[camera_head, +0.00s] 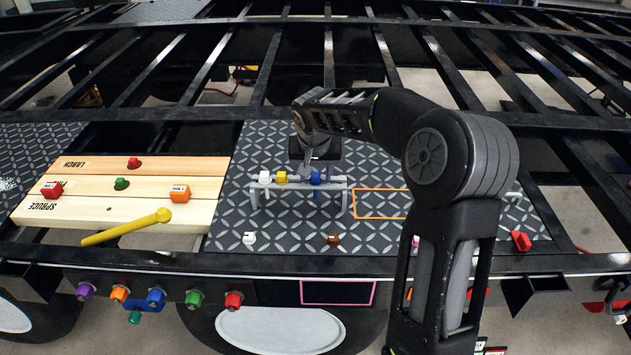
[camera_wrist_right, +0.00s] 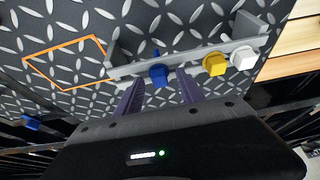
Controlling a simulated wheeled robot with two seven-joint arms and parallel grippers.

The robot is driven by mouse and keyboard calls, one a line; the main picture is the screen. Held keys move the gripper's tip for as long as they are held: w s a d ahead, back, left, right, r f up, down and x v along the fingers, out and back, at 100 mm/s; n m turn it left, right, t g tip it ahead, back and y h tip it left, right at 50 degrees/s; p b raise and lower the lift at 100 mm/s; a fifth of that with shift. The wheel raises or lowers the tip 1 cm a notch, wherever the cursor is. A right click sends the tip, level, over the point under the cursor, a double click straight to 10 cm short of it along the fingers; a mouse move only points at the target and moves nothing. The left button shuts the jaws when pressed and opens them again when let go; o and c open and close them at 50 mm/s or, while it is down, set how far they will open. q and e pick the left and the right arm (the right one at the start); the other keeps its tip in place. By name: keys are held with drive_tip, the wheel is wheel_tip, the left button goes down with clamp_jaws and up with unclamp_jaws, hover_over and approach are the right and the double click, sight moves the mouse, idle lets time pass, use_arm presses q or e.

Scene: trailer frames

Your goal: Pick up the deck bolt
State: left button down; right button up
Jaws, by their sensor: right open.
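A grey rack (camera_head: 300,186) stands on the diamond-plate deck and holds a white bolt (camera_head: 264,177), a yellow bolt (camera_head: 282,177) and a blue bolt (camera_head: 316,179) in a row. I cannot tell from the pictures which one is the deck bolt. My right gripper (camera_head: 312,170) is at the rack, by the blue bolt. In the right wrist view its dark fingers (camera_wrist_right: 160,88) are apart, with the blue bolt (camera_wrist_right: 158,73) showing between and just beyond their tips. Nothing shows held in them. My left gripper is not in view.
An orange outlined rectangle (camera_head: 372,204) lies on the deck right of the rack. Wooden boards (camera_head: 60,208) at the left carry coloured blocks and a yellow tool (camera_head: 125,226). Small white (camera_head: 249,239), brown (camera_head: 334,240) and red (camera_head: 521,241) pieces lie on the front deck.

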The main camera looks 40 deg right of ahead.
drive_tip(key=shift+c, duration=0.3)
clamp_jaws()
drive_tip(key=shift+r, duration=0.1)
idle(0.4)
wheel_tip(320, 180, up, 10)
drive_tip(key=b, duration=0.1)
idle(0.8)
